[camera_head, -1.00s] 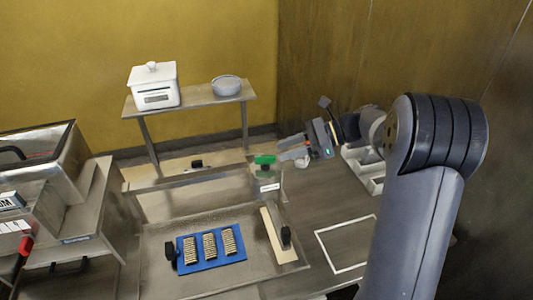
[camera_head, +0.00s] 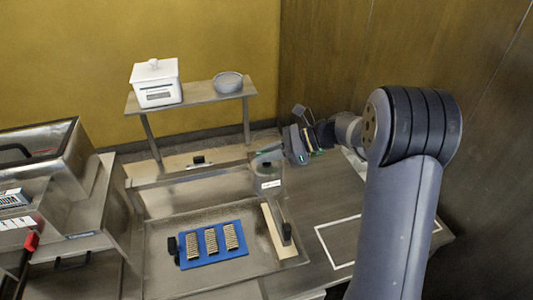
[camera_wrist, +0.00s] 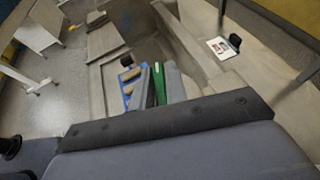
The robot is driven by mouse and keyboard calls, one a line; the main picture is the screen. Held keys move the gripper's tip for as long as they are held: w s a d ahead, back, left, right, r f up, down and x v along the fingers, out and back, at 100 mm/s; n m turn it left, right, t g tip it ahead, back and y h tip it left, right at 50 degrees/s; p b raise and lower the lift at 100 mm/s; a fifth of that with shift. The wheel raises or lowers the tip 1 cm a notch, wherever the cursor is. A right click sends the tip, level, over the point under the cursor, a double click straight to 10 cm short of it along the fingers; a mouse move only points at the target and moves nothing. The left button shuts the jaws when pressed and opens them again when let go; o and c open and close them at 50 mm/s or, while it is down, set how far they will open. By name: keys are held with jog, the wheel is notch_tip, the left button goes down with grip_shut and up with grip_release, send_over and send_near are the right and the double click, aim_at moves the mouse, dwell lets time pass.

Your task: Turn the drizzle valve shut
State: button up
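The drizzle valve's green handle (camera_wrist: 160,84) shows in the wrist view as a narrow upright strip between my two grey fingers. My gripper (camera_wrist: 160,88) has a finger close against each side of it, and no clear gap shows. In the head view my gripper (camera_head: 270,157) reaches in from the right over the top of the valve's steel housing (camera_head: 267,184), which bears a small white label. There my fingers hide nearly all of the green handle, so its angle is hard to tell.
A blue mat (camera_head: 212,244) with rows of bars lies in the steel tray below. A pale strip with a black knob (camera_head: 286,232) is beside it. A shelf (camera_head: 190,101) with a white box and a grey bowl stands behind. A white outlined square (camera_head: 340,239) at right is empty.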

grip_shut()
jog(key=shift+r+n+g+p, duration=0.15)
jog(key=shift+n+g+p, duration=0.45)
jog(key=shift+g+p, duration=0.2)
jog(key=shift+n+g+h+p, duration=0.4)
jog(key=shift+n+g+p, duration=0.15)
jog(key=shift+n+g, duration=0.4)
jog(key=shift+o, duration=2.3)
grip_release()
